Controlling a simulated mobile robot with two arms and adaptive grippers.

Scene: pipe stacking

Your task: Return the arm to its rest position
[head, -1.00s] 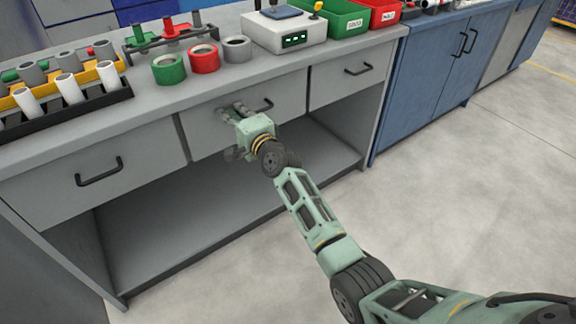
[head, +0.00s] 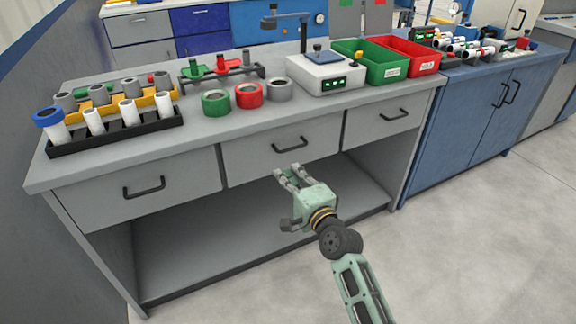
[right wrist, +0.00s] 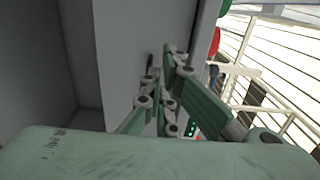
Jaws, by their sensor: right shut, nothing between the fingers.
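My right arm reaches in from the lower right in the head view. Its right gripper (head: 288,177) is shut and empty, in front of the grey workbench (head: 72,170) and below the level of the middle drawer's handle. In the right wrist view the gripper's fingers (right wrist: 160,100) are close together with nothing between them, and a grey bench panel shows beside them. I cannot tell from these views whether the fingers touch the bench. My left gripper is not in view.
On the bench top stand a black rack (head: 110,138) of white pipes, green (head: 215,103), red (head: 249,96) and grey rings, a white device (head: 325,76), and green (head: 372,66) and red (head: 412,58) bins. Drawer handles (head: 290,145) stick out. Open floor (head: 480,240) lies at the right.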

